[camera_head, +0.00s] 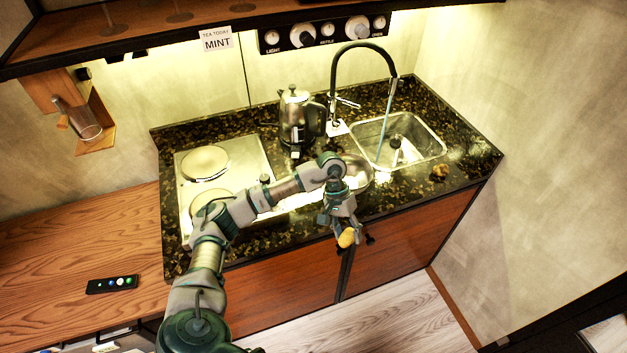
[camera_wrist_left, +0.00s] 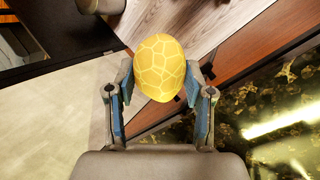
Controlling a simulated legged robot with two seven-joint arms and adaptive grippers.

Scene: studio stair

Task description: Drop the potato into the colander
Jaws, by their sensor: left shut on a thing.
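The potato (camera_head: 347,237) is a yellow lump; it also shows in the left wrist view (camera_wrist_left: 159,68) with a pattern of pale lines on it. My left gripper (camera_head: 345,230) is shut on it and holds it in front of the counter's front edge, by the cabinet doors. The colander seems to be the round metal bowl (camera_head: 358,172) on the counter, left of the sink; my left arm and wrist hide part of it. The potato is apart from the bowl. My right gripper is not in view.
A steel sink (camera_head: 437,148) with a black tap (camera_head: 334,75) and running water is at the right. A kettle (camera_head: 297,118) and a hob (camera_head: 262,158) stand further left. A small brown-yellow lump (camera_head: 440,171) lies on the counter in front of the sink. A remote (camera_head: 112,284) lies on the wooden table.

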